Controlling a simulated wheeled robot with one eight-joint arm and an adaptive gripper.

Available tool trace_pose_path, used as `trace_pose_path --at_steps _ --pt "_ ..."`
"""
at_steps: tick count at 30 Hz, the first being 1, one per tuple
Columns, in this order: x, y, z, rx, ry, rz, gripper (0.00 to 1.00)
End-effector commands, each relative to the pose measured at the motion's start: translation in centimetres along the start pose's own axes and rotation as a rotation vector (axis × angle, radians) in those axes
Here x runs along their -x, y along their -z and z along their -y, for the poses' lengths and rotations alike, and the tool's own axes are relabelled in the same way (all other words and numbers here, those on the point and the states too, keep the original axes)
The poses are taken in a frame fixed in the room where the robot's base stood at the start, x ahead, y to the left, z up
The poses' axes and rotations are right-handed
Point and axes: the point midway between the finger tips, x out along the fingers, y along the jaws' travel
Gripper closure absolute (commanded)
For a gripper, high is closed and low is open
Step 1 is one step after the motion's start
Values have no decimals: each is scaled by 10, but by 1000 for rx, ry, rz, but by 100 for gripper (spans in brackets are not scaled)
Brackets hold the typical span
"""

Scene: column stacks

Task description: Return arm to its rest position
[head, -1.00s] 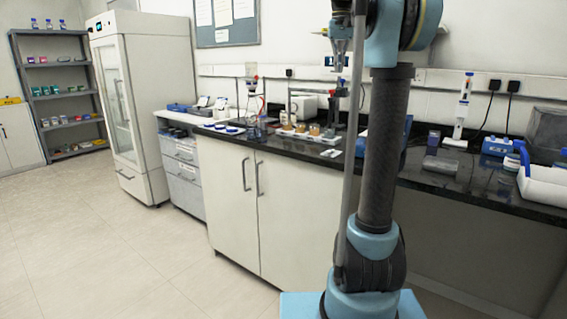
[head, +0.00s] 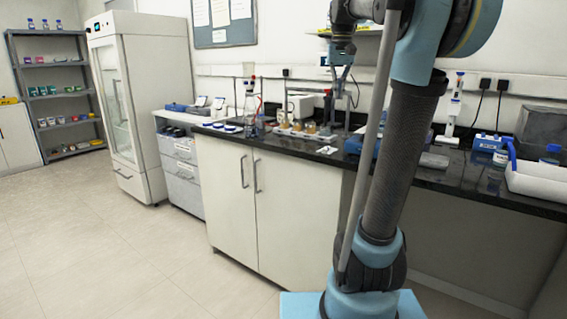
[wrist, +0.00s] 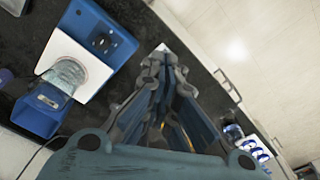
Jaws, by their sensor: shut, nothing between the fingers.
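My gripper (head: 338,88) hangs fingers-down over the black bench, in front of the wall, in the head view. It also shows in the wrist view (wrist: 165,85), where its fingers reach forward over the dark bench top. The fingers are shut with nothing held between them. My arm rises at the right of the head view and leans to the right.
The black bench top (head: 455,178) runs across the back, carrying a rack with brown-filled vessels (head: 305,131), a pipette on a stand (head: 452,108) and a white tray (head: 535,182). A blue-and-white device (wrist: 75,68) lies left in the wrist view. Floor (head: 130,240) at left is clear.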

Motion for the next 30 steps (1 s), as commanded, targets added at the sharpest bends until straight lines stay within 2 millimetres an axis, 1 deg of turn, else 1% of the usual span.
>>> trace_pose_path --at_steps 1,3,8,14,15,17,18,20,21,23,24,26,27,30 --pt "-14 -15 -1 3 0 -7 100" --pt "-32 -33 -3 8 1 -15 100" --pt "-78 -74 -7 21 2 -38 100" --pt "-142 -127 -11 36 2 -64 100" --pt "-155 -137 -12 40 2 -70 100" --pt "-176 -153 -13 45 2 -77 100" --pt "-190 -164 -14 49 2 -82 100" --pt "-212 -179 -15 54 3 -90 100" --pt "-227 -190 -15 58 3 -96 100" --pt "-249 -205 -16 63 3 -104 100" --pt "-264 -216 -17 66 2 -109 100" --pt "-286 -230 -18 70 2 -117 100" --pt "-301 -240 -19 74 2 -122 100" --pt "-331 -259 -20 81 2 -133 100"
